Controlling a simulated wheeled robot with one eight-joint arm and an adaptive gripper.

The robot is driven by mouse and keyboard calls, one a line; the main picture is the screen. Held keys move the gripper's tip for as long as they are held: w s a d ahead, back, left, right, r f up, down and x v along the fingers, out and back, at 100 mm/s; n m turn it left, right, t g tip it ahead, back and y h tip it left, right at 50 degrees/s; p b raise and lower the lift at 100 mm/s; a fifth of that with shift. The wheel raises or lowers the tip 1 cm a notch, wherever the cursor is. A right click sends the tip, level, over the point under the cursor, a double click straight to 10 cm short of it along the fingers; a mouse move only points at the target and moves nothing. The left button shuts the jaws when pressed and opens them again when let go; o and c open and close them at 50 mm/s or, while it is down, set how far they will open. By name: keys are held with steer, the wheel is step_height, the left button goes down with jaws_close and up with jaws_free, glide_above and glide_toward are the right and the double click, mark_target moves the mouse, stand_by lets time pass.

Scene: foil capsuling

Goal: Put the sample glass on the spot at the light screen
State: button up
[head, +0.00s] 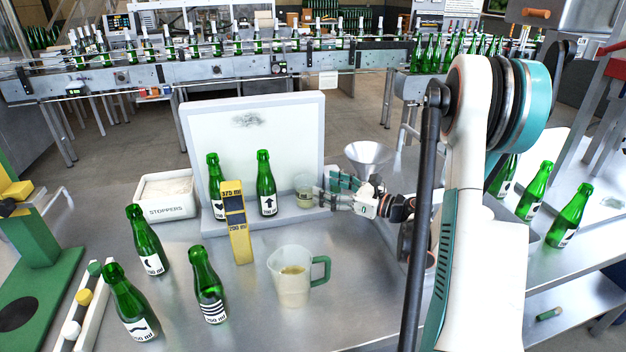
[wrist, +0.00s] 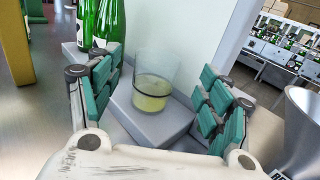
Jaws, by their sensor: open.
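The sample glass (head: 304,190) is a clear tumbler with a little yellow-green liquid. It stands upright on the ledge of the light screen (head: 280,130), at the right end, right of two green bottles. In the wrist view the glass (wrist: 153,82) stands between and beyond the open fingers, with a dark ring line around it. My gripper (head: 335,190) is open just right of the glass; in the wrist view its teal-padded fingers (wrist: 158,100) lie to either side, apart from the glass. Any spot mark under the glass is hidden.
A steel funnel (head: 368,158) stands close behind my gripper. Two bottles (head: 266,185) share the ledge. A yellow gauge (head: 238,222) and a measuring jug (head: 292,278) stand in front. A stoppers box (head: 166,197) is at left. The table right of the jug is clear.

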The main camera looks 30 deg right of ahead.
steer(key=shift+p+v, duration=0.3)
steer(key=shift+v, duration=2.05)
stand_by(0.4)
